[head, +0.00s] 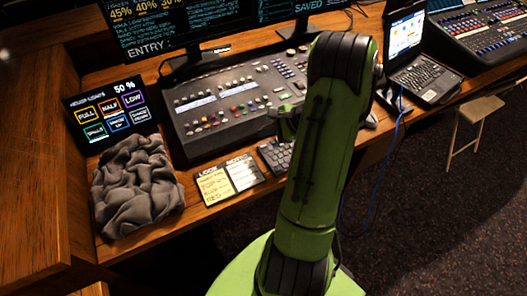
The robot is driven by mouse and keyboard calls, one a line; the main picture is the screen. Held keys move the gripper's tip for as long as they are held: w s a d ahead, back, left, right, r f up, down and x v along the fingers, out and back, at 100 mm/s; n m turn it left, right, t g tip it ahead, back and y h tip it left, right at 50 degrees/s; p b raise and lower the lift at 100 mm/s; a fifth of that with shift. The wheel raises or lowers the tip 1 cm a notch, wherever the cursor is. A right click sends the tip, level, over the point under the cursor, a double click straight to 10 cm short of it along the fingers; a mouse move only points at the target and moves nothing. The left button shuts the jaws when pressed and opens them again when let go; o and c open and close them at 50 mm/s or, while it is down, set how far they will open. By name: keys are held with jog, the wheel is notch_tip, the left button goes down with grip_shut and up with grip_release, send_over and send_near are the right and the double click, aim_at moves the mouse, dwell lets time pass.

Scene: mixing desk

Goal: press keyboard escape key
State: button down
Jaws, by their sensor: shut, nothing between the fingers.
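A dark keyboard (272,157) lies on the desk in front of the mixing console. My green arm covers most of it, and only its left end shows. The escape key is too small to make out. My gripper (280,122) is partly hidden by my arm. It is shut and empty, and it appears over the area between the console's front edge and the keyboard. I cannot tell its height above the keys or whether it touches anything.
A mixing console (215,105) stands behind the keyboard, below monitors (150,30). A notepad (228,178), a crumpled grey cloth (135,185) and a touch panel (110,112) lie left. A laptop (425,75) with a blue cable stands right. A folding stool (478,112) is on the floor.

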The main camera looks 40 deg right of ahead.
aim_at(266, 148)
jog(key=shift+f+b, duration=0.55)
jog(key=shift+f, duration=0.95)
jog(key=shift+f, duration=0.15)
dwell(0.6)
jog(key=shift+f, duration=0.25)
jog(key=shift+f+b, duration=0.35)
jog(key=shift+b, duration=0.05)
dwell(0.4)
jog(key=shift+r, duration=0.1)
jog(key=shift+r+p, duration=0.7)
jog(key=shift+p, duration=0.1)
notch_tip(266, 148, up, 5)
jog(key=p, duration=0.4)
jog(key=shift+p, duration=0.3)
